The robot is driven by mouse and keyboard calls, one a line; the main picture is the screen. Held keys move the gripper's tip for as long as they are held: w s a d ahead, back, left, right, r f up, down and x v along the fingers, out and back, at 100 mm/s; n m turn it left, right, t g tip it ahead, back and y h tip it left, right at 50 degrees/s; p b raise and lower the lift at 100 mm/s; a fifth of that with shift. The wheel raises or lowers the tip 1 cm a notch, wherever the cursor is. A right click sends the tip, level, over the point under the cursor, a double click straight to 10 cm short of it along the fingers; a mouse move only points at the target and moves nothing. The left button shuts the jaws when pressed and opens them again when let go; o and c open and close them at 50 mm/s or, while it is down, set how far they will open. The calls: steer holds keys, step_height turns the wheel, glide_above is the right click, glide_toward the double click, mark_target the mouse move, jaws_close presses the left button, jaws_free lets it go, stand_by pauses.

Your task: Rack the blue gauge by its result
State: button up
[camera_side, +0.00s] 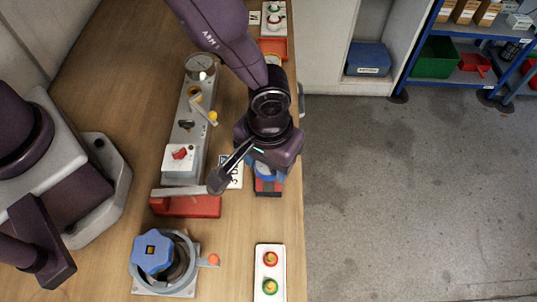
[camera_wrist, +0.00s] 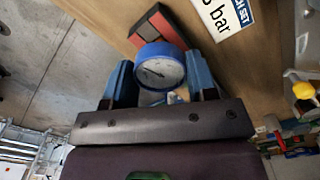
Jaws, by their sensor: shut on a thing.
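The blue gauge (camera_wrist: 160,68) has a round blue rim and a white dial with a dark needle. It sits between the two blue fingers of my gripper (camera_wrist: 160,78) in the wrist view, and the gripper is shut on it. In the side view, only part of the gauge's blue rim (camera_side: 266,172) shows below my gripper (camera_side: 262,165). It is over or beside a red and black block (camera_side: 268,187) near the table's right edge. That block also shows past the gauge in the wrist view (camera_wrist: 148,28). I cannot tell whether gauge and block touch.
A "bar" sign (camera_wrist: 228,17) lies close by. A blue-knobbed fixture (camera_side: 152,251) is front left.

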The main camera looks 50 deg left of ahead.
steer(key=shift+f, duration=0.45)
steer(key=o, duration=1)
steer(key=shift+c, duration=0.2)
step_height(320, 180, up, 13)
